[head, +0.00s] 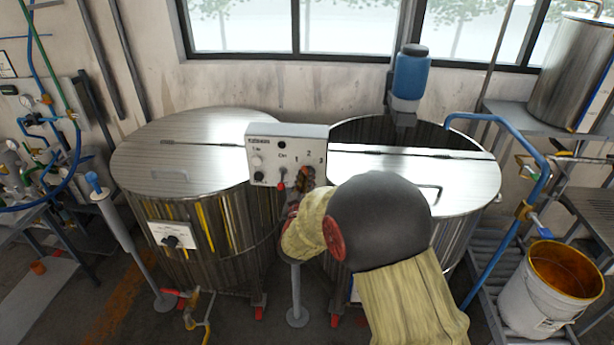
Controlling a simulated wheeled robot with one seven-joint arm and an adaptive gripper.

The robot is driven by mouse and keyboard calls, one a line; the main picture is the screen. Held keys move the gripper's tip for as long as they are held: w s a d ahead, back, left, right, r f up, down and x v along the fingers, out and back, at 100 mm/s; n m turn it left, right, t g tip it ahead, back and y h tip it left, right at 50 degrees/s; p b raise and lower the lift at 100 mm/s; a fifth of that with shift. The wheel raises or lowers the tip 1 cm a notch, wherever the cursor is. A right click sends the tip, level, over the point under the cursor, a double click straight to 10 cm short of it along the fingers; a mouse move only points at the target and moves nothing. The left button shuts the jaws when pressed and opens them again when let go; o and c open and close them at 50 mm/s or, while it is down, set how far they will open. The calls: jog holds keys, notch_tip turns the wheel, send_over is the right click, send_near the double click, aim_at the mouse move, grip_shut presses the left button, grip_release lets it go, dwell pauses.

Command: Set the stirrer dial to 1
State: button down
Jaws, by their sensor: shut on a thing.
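The white stirrer control box (284,150) stands on a post between two steel vats. Its face carries a scale with 1, 2 and 3 at the right, around the stirrer dial. My gripper (304,181) is at that dial, below the numbers, and is shut on it. The gripper and my arm hide most of the dial, so I cannot tell which number it points to. A red-tipped switch (282,183) and a black knob (259,176) sit on the box face, left of my gripper.
A blue pipe (508,248) and an orange-lined bucket (548,290) stand right. My arm covers the front middle.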

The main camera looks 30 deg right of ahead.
jog(key=shift+f+n+p, duration=0.1)
jog(key=shift+n+p, duration=0.35)
jog(key=shift+n, duration=0.85)
jog(key=shift+a, duration=0.1)
jog(key=c, duration=1.8)
grip_release()
jog(key=shift+c, duration=0.2)
jog(key=v, duration=1.2)
